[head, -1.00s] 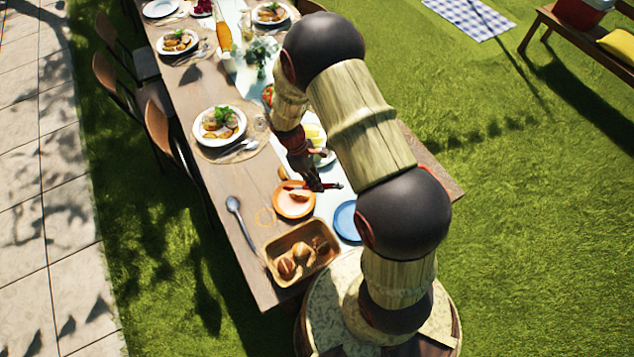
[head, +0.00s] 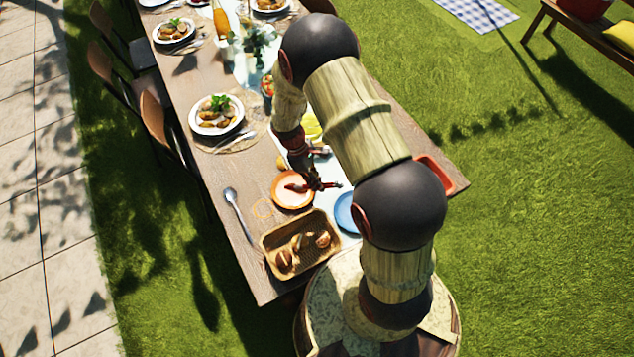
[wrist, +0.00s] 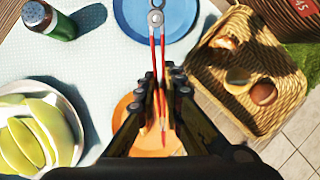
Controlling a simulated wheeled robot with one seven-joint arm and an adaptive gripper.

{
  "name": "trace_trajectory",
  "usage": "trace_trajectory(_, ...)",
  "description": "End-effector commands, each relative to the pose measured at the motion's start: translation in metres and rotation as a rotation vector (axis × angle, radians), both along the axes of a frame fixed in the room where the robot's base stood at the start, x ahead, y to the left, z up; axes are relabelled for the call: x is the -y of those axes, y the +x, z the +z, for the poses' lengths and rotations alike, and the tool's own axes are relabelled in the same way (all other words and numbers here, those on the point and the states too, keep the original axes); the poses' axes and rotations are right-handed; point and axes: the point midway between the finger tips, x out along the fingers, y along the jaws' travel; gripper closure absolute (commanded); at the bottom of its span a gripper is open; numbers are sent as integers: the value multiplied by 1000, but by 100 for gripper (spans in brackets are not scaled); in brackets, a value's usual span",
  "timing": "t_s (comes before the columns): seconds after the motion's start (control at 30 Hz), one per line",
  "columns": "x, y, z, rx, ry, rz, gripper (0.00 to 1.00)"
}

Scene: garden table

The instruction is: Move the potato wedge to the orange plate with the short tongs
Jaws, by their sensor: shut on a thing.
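My gripper (head: 314,182) is shut on the short tongs (wrist: 157,50), which have red arms and a metal pivot end. In the wrist view the pivot end points up over the blue plate, and the red arms run down between my fingers (wrist: 160,100). The orange plate (head: 281,199) lies below my gripper and the tongs, and in the wrist view it is partly covered by them (wrist: 122,108). In the head view a red tongs arm crosses above the plate. I cannot make out the potato wedge; my gripper and the tongs may hide it.
The wicker basket (head: 271,237) with several brown pieces stands close to the orange plate. The blue plate (head: 345,212) is to the right. A plate of yellow-green wedges (wrist: 72,112), a dark shaker (wrist: 48,20) and a spoon (head: 236,208) are nearby.

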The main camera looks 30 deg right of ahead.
Motion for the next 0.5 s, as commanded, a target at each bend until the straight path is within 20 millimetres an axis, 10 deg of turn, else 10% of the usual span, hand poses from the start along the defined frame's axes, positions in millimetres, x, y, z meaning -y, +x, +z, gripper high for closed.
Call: trace_trajectory(0.5,0,0,0,0,0,0,78)
